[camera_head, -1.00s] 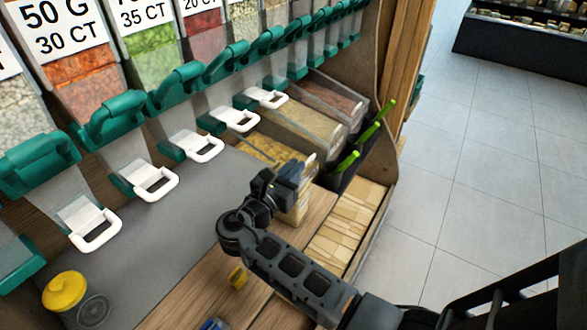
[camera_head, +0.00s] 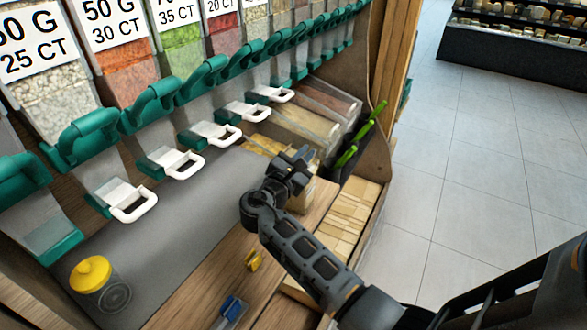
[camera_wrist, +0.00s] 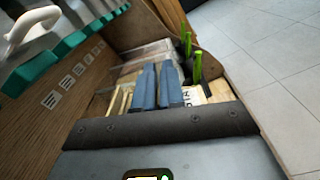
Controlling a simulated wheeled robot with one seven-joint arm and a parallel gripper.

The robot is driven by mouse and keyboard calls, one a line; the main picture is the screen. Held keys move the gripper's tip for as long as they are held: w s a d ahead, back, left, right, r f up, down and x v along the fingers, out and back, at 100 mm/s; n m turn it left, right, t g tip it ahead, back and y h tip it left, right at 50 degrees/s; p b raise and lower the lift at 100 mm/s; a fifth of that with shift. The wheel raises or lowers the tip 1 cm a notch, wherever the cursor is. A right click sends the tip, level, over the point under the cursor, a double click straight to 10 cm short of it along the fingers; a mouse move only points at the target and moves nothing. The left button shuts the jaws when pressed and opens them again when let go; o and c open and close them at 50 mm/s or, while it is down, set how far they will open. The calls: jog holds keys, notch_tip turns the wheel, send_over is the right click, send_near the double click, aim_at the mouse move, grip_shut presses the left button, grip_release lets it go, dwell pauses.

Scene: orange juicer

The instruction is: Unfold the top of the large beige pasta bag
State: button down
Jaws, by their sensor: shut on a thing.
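The large beige pasta bag (camera_head: 303,199) stands at the far end of the wooden counter in the head view, partly hidden by my gripper (camera_head: 300,160). In the wrist view, a pale part of the bag with dark print (camera_wrist: 194,95) shows just right of the fingers. My gripper's two blue-grey fingers (camera_wrist: 158,82) are close together with a narrow gap, at the bag's top. They are shut on the bag. The folded top itself is mostly hidden by the fingers, so its exact shape cannot be told.
Clear bins (camera_head: 308,120) and green-handled scoops (camera_head: 347,157) stand behind the bag. A tray of beige packs (camera_head: 346,218) is to its right. A yellow clip (camera_head: 252,260), a blue item (camera_head: 231,307) and a yellow-lidded jar (camera_head: 90,273) lie nearer. Dispensers with white handles line the left.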

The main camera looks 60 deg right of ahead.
jog(key=m, duration=0.2)
jog(key=s+m+b, duration=0.1)
jog(key=shift+s+r+m, duration=0.15)
jog(key=shift+r+m, duration=0.15)
jog(key=shift+m, duration=0.1)
jog(key=m+b, duration=0.1)
jog(key=s+m+b, duration=0.1)
jog(key=m, duration=0.1)
jog(key=shift+s+r+m, duration=0.1)
jog(key=shift+s+m, duration=0.05)
jog(key=shift+m, duration=0.15)
jog(key=s+m+b, duration=0.1)
jog(key=m+b, duration=0.1)
jog(key=s+m+b, duration=0.1)
jog(key=m+b, duration=0.2)
jog(key=s+m+b, duration=0.1)
jog(key=m+b, duration=0.1)
jog(key=m, duration=0.1)
jog(key=shift+s+d+f, duration=0.1)
jog(key=shift+d+f, duration=0.05)
jog(key=shift+f, duration=0.15)
jog(key=shift+m+b, duration=0.3)
jog(key=shift+b, duration=0.05)
jog(key=c, duration=1.3)
grip_release()
jog(key=a, duration=0.7)
jog(key=shift+s+a, duration=0.25)
jog(key=shift+a, duration=0.15)
